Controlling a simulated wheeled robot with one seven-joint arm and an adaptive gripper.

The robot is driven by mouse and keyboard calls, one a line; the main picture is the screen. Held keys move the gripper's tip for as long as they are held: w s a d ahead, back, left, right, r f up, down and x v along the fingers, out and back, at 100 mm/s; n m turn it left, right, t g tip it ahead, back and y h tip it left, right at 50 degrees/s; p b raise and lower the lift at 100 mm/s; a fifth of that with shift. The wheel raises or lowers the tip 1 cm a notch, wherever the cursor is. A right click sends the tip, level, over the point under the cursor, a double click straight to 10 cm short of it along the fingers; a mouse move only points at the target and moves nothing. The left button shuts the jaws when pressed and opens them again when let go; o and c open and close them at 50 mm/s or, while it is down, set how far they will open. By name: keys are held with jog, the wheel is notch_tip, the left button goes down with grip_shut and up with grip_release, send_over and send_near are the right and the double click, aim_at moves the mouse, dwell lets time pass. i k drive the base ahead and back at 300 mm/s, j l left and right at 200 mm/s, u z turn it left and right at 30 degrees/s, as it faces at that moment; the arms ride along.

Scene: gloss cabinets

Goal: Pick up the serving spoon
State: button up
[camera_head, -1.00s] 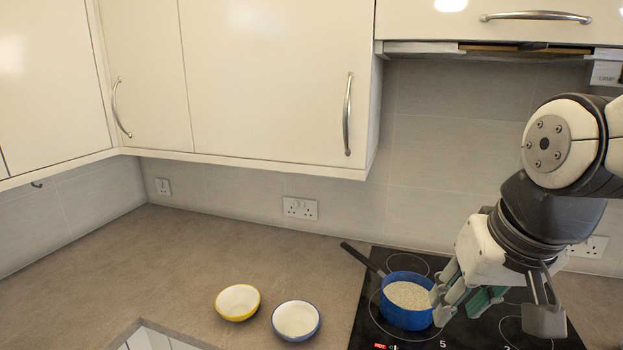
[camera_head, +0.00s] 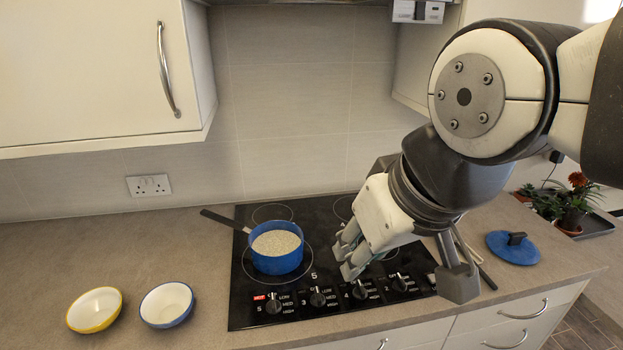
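My gripper (camera_head: 347,255) hangs over the middle of the black hob, to the right of the blue pan. Its fingers look apart, with nothing visible between them. No serving spoon shows clearly. A thin, light, stick-like utensil (camera_head: 487,278) lies on the counter right of the hob, partly hidden behind my arm; I cannot tell whether it is the spoon.
A blue pan (camera_head: 278,261) with pale grainy contents sits on the hob (camera_head: 240,312). A yellow bowl (camera_head: 94,310) and a blue bowl (camera_head: 167,304) stand left. A blue lid (camera_head: 512,248) and potted plants (camera_head: 573,203) are at right.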

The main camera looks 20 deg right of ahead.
aim_at(492, 284)
jog(key=z, duration=1.35)
jog(key=u, duration=1.4)
jog(key=z, duration=1.35)
jog(key=i+l+z, duration=0.5)
jog(key=z, duration=0.2)
jog(key=l, duration=0.1)
